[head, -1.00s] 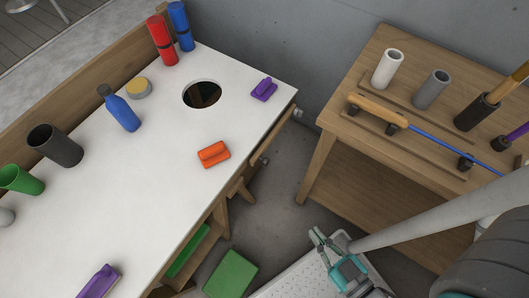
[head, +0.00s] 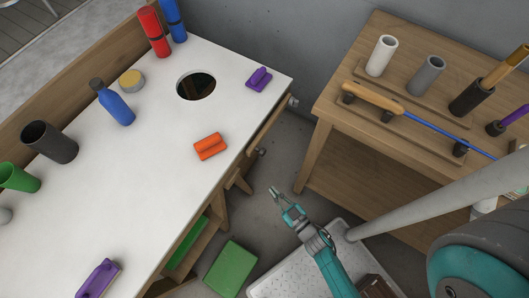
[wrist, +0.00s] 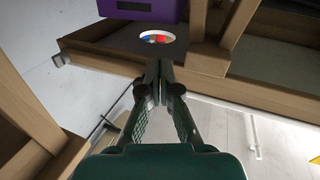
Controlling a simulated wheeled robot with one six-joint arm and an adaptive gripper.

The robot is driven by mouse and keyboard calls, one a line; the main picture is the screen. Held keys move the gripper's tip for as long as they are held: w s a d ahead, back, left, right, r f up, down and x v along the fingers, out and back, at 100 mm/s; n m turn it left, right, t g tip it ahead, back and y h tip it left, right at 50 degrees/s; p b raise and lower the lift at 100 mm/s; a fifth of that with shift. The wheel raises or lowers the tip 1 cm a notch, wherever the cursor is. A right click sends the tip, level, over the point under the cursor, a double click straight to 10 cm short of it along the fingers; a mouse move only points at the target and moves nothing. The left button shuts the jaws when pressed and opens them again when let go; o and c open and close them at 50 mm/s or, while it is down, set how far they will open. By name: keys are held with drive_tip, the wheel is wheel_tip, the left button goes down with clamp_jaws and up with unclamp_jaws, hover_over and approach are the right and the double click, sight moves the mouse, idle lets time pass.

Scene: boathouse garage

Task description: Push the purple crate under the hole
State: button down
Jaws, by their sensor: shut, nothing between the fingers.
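The purple crate (wrist: 140,8) shows only in part at the top edge of the wrist view, with a dark slot in its face. The hole (wrist: 157,38) appears just below it in that view, in a dark panel, with red, blue and white showing through. In the head view the hole (head: 196,86) is a round opening in the white tabletop; the crate is hidden there. My gripper (head: 275,192) is beside the table's right side, lower than its top. In the wrist view my gripper (wrist: 160,68) has its fingers together and empty, apart from the crate.
The white table (head: 150,185) carries an orange block (head: 210,146), a purple block (head: 259,79), a blue bottle (head: 116,107) and cups. A green box (head: 230,268) is below its right side. A wooden bench (head: 335,110) with tools stands right; grey floor lies between.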

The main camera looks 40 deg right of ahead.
drive_tip(key=w+d+f+n+y, duration=0.1)
drive_tip(key=w+d+f+y, duration=0.1)
drive_tip(key=w, duration=0.9)
drive_tip(key=w+d+f+n+g+y, duration=0.1)
drive_tip(key=w+d+f+y, duration=0.2)
drive_tip(key=w, duration=0.9)
drive_tip(key=shift+w+d+f, duration=0.25)
drive_tip(key=shift+d+f, duration=0.55)
drive_tip(key=shift+f, duration=1.05)
drive_tip(key=shift+x, duration=3.25)
idle(0.6)
